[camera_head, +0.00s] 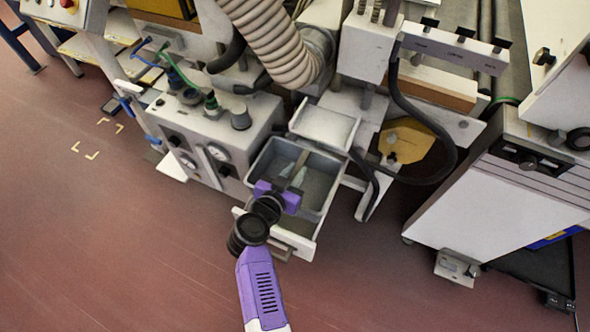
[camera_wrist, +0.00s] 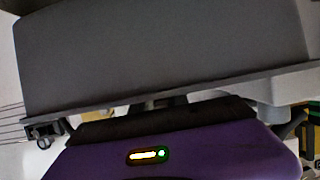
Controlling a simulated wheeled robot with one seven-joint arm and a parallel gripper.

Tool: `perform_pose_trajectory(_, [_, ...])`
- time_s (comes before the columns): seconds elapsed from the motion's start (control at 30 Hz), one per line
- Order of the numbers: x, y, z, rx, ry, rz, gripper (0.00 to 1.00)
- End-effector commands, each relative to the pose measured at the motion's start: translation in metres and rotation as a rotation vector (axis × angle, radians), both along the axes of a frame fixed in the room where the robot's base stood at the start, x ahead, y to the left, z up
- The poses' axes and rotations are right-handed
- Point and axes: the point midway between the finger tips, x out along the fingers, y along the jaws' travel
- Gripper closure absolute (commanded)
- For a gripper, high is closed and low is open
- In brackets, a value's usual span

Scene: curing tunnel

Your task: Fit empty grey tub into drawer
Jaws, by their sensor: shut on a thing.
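The grey tub (camera_head: 319,188) is in the middle of the head view, upright or nearly so, and looks empty. In the wrist view its dark grey wall (camera_wrist: 165,50) and rim fill the upper part. My gripper (camera_head: 286,186) is shut on the tub's near side, with its fingers reaching over the rim. The white drawer (camera_head: 297,243) is pulled out under the tub; its front panel and part of its inside show at the near side. The tub overlaps the drawer opening. I cannot tell whether the tub touches the drawer floor.
A white panel box with gauges (camera_head: 217,152) stands close to the left of the drawer. A shallow white tray (camera_head: 324,126) is just behind the tub. A black hose (camera_head: 447,150) hangs to the right, and a white cabinet (camera_head: 490,190) stands further right. The red floor in front is clear.

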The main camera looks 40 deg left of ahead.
Motion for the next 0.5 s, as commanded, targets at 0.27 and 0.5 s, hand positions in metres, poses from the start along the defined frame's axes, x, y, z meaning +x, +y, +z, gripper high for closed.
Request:
perform_pose_trajectory(0.27, [0.0002,-0.0001,-0.0028,0.001,-0.001,0.0,0.67])
perform_pose_trajectory(0.5, [0.0002,-0.0002,-0.0029,0.001,0.0,0.0,0.58])
